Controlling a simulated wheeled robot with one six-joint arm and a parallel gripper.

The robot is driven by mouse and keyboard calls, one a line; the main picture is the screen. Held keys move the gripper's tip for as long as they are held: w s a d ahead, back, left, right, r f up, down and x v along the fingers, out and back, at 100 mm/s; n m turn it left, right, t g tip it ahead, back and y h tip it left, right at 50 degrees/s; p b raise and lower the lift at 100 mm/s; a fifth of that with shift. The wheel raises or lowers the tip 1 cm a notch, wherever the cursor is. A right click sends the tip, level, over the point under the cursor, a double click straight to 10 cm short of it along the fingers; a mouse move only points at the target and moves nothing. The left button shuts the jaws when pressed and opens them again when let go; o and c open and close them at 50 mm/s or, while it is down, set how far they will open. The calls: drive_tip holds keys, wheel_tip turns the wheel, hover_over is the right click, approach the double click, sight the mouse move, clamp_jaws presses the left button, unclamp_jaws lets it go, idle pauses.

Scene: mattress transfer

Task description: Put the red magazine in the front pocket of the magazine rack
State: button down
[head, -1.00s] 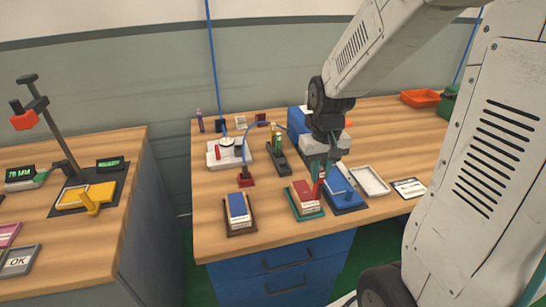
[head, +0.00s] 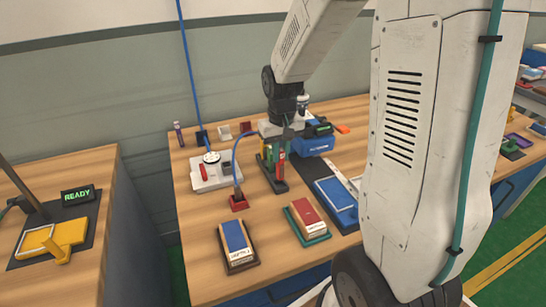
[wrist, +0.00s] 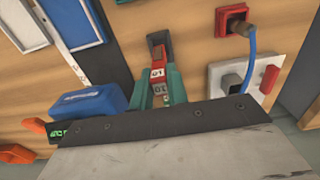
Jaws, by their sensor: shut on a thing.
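My gripper (head: 284,138) is shut on the red magazine (head: 281,150), which hangs down between its teal fingers. In the wrist view the red magazine (wrist: 157,66) shows between the fingers (wrist: 158,90), with white "10" marks on the red. The dark magazine rack (head: 279,187) stands on the table right at the gripper, with its front end towards me. Green (head: 270,158) and yellow pieces show at the rack's rear. The magazine is at the rack, but I cannot tell whether its lower end is in the front pocket or above it.
A red cable block (head: 238,202) and white device (head: 210,177) stand left of the rack. A blue box (head: 314,147) is close on the right.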

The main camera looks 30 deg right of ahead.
sight(280, 162)
drive_tip(key=shift+w+f, duration=0.1)
drive_tip(key=shift+f, duration=1.65)
drive_tip(key=shift+f, duration=0.1)
drive_tip(key=c, duration=1.4)
unclamp_jaws()
drive_tip(key=shift+o, duration=0.2)
wheel_tip(280, 162, up, 12)
drive_tip(key=shift+f, duration=0.1)
drive_tip(key=shift+r, duration=0.3)
drive_tip(key=s+a+r, duration=0.2)
drive_tip(key=s+a, duration=0.1)
drive_tip(key=s, duration=0.4)
drive_tip(key=s+a+r+n, duration=0.1)
drive_tip(key=s+a+r, duration=0.1)
drive_tip(key=s, duration=0.6)
drive_tip(key=s+a+r+n+t, duration=0.1)
drive_tip(key=s+a+r, duration=0.2)
drive_tip(key=s+a, duration=0.2)
drive_tip(key=s, duration=0.2)
drive_tip(key=shift+s, duration=0.4)
